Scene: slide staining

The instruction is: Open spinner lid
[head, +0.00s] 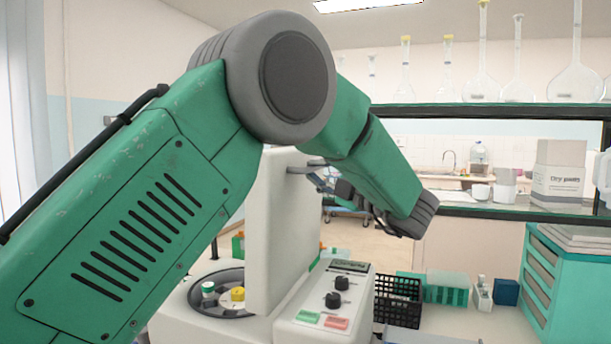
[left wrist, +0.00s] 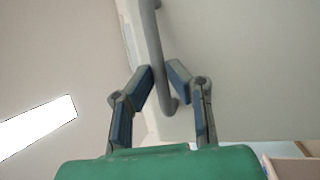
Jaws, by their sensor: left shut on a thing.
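The white spinner (head: 225,325) stands on the bench with its lid (head: 275,230) raised upright. Its open bowl shows a dark rotor holding a green-capped and a yellow-capped tube. My left gripper (head: 318,178) is at the upper part of the lid, shut on the grey lid handle (head: 305,168). In the left wrist view the fingers of my left gripper (left wrist: 162,75) are on either side of the curved handle (left wrist: 158,50), at the edge of the lid (left wrist: 136,25). My left arm hides part of the spinner's left side. My right gripper is not in view.
The spinner's control panel (head: 333,300) has two black knobs and green and red buttons. A black basket (head: 398,300), a teal rack (head: 447,289) and a teal drawer unit (head: 545,295) stand to the right. A shelf (head: 480,111) with glass flasks spans above.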

